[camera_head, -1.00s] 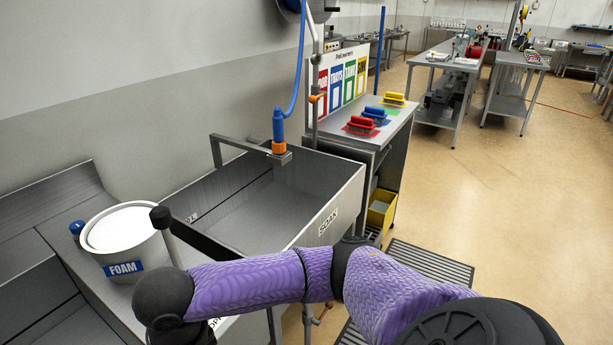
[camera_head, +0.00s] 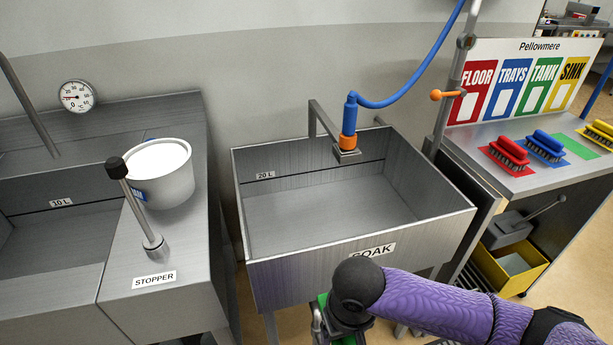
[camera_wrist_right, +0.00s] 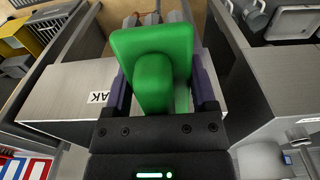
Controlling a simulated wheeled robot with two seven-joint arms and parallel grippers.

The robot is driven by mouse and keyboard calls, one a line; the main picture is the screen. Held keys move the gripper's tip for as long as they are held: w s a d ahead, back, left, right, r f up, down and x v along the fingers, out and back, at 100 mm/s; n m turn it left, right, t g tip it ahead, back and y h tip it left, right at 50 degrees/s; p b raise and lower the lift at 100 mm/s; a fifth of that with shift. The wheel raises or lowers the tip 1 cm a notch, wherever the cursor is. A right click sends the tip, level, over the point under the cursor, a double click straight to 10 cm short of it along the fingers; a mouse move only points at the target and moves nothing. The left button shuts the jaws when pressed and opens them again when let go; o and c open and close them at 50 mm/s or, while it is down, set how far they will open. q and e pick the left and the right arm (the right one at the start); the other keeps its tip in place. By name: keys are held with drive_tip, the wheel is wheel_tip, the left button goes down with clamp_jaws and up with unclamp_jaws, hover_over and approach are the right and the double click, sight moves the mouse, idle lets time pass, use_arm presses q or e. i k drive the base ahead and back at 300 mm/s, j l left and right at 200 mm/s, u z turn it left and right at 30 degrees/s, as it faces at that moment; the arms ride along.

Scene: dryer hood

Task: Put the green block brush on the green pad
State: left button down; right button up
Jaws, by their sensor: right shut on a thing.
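The green block brush (camera_wrist_right: 150,65) fills the middle of the right wrist view, between the purple fingers of my right gripper (camera_wrist_right: 158,90), which is shut on it. In the head view a little green of the brush shows beside my right gripper (camera_head: 325,322), in front of the SOAK sink and low in the picture. My wrist hides most of it there. The green pad (camera_head: 574,146) lies bare on the bench at the right, between the blue brush (camera_head: 547,143) and the yellow brush (camera_head: 600,132). My left gripper is out of view.
The SOAK sink (camera_head: 290,272) and its hanging blue hose (camera_head: 350,115) stand left of the brush bench. A red brush (camera_head: 508,152) sits on the bench's near left. A yellow bin (camera_head: 520,268) is below. A foam bucket (camera_head: 165,175) and stopper lever (camera_head: 132,195) stand left.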

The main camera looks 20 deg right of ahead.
sight(573, 146)
drive_tip(key=l, duration=0.55)
drive_tip(key=l+u, duration=0.1)
drive_tip(key=l, duration=0.5)
drive_tip(key=k+l, duration=0.1)
drive_tip(key=l, duration=0.45)
drive_tip(key=l+u, duration=0.15)
drive_tip(key=l, duration=0.45)
drive_tip(key=k+l, duration=0.1)
drive_tip(key=l, duration=0.45)
drive_tip(key=l+u, duration=0.1)
drive_tip(key=l, duration=0.45)
drive_tip(key=k+l, duration=0.15)
drive_tip(key=l, duration=0.45)
drive_tip(key=k+l+u, duration=0.1)
drive_tip(key=l, duration=0.45)
